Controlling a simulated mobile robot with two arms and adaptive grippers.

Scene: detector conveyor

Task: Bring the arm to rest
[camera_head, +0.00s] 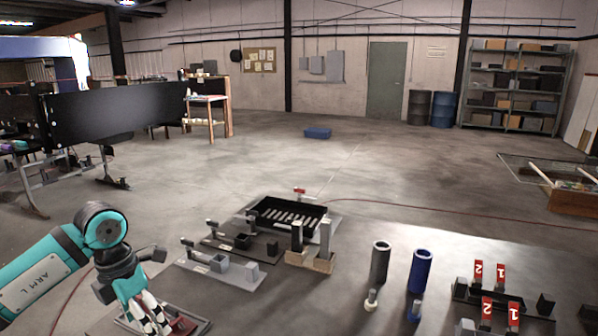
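My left arm (45,272), teal and marked ARM L, comes in from the left and bends down. My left gripper (152,318) points down at the lower left of the bench, over or beside a small red part on a grey plate (196,325). Its pale fingers look close together, but whether they are shut or hold anything cannot be made out. My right arm and gripper do not show.
Fixtures with grey blocks (243,271) and a black slotted tray (253,216) stand right of the gripper. A dark cylinder (380,265), a blue cylinder (420,272) and red numbered tags (476,271) stand further right. Open floor lies beyond.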

